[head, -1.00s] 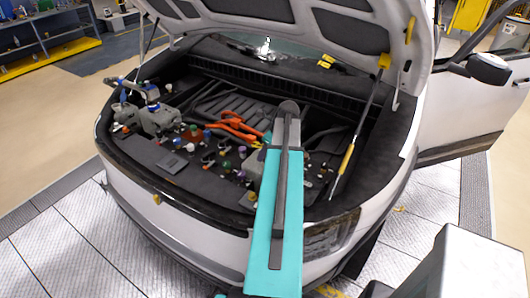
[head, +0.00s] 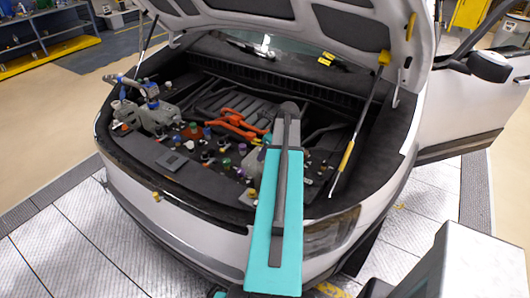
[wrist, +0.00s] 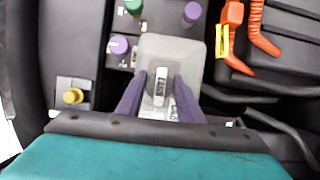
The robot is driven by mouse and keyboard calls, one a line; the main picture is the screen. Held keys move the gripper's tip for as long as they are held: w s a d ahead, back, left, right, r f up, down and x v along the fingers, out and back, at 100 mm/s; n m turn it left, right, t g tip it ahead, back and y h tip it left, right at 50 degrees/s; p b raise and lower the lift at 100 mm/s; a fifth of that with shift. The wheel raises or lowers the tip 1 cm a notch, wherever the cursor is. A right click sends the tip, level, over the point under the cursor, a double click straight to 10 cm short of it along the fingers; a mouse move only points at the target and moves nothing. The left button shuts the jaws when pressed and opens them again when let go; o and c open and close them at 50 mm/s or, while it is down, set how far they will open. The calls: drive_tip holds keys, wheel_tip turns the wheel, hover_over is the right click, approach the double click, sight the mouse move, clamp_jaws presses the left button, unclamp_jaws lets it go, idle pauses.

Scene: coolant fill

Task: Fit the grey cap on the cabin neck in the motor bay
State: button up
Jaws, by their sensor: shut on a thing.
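In the wrist view, my gripper (wrist: 160,98) points down into the motor bay, with its two dark fingers shut on the grey cap (wrist: 160,82). The cap shows as a dark disc with a pale bar across it. It is over a light grey box (wrist: 192,55), and I cannot tell whether it touches anything below. The cabin neck cannot be made out, and may be hidden under the cap and fingers. In the head view my arm hides the gripper and the cap. The motor bay (head: 172,160) is open.
Purple caps (wrist: 118,44), a green cap (wrist: 133,7) and a yellow cap (wrist: 73,96) stand close by. Orange cables (wrist: 232,40) run at the right. A grey and blue device (head: 150,110) stands at the bay's left. The raised hood (head: 270,12) hangs above, with a strut (head: 358,130) at right.

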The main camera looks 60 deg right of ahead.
drive_tip(key=shift+f, duration=0.25)
drive_tip(key=o, duration=1.1)
drive_tip(key=shift+r, duration=0.2)
drive_tip(key=b+v, duration=0.4)
drive_tip(key=v, duration=0.9)
drive_tip(key=shift+r, duration=0.2)
drive_tip(key=shift+s, duration=0.1)
